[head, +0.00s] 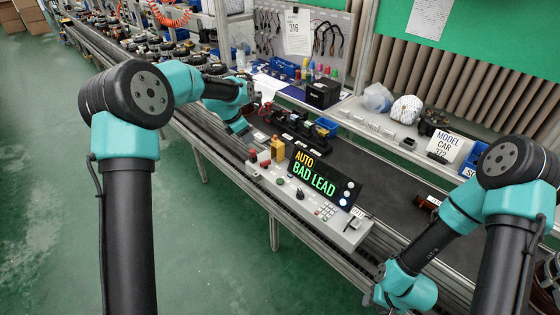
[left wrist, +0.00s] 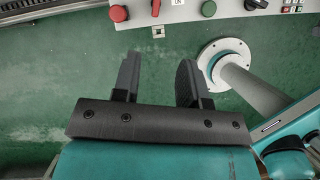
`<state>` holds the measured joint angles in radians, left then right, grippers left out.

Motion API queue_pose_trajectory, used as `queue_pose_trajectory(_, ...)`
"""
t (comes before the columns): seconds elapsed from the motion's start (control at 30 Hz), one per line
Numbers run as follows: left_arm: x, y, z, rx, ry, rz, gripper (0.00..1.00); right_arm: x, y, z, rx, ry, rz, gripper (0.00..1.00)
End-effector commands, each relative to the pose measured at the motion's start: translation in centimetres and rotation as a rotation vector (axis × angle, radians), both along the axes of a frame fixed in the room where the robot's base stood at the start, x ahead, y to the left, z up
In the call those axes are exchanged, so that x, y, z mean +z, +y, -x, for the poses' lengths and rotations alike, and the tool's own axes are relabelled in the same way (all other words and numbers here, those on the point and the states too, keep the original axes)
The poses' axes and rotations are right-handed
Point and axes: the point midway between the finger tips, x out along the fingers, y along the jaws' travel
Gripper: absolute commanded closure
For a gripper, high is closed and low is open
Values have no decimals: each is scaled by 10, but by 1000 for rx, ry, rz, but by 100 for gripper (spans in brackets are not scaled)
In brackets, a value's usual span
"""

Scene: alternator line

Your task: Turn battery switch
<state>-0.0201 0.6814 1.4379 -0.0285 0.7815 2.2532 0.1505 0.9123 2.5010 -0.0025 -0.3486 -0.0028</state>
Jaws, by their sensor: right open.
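A long light-grey control panel (head: 268,178) stands along the line's front edge. It has a red mushroom button (left wrist: 118,13), a green button (left wrist: 209,8) and a black knob (left wrist: 255,4). A black display (head: 318,178) on the panel reads "AUTO BAD LEAD". My left gripper (left wrist: 157,63) is open and empty, apart from the panel's front edge in the left wrist view; its fingers are hard to see in the head view. My right gripper (head: 372,296) is low, right of the panel's end; its fingers are small and partly hidden.
A dark fixture with parts (head: 300,130) sits behind the display. The shelf behind holds a black box (head: 323,93) and a "MODEL CAR 372" sign (head: 446,145). Green floor lies open in front.

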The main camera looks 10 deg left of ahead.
Motion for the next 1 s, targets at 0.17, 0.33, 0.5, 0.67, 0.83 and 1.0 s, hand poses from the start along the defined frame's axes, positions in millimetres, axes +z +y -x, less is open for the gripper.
queue_pose_trajectory(0.17, 7, 5, -2, 22, -3, -26, 61, 0, 0, 0, 1, 0, 0, 57)
queue_pose_trajectory(0.33, 6, 5, -2, 21, -3, -25, 61, 0, 0, 0, 1, 0, 0, 57)
queue_pose_trajectory(0.5, 3, 4, -2, 19, -3, -25, 61, 0, 0, 0, 1, 0, 0, 57)
queue_pose_trajectory(0.67, -9, 0, -5, 19, -1, -24, 61, 0, 0, 0, 0, 0, 0, 57)
queue_pose_trajectory(0.83, -32, -7, -11, 18, 1, -24, 61, 0, 0, 0, 0, 0, 0, 57)
queue_pose_trajectory(1.0, -59, -16, -19, 19, -1, -24, 61, 0, 0, 0, 0, 0, 0, 57)
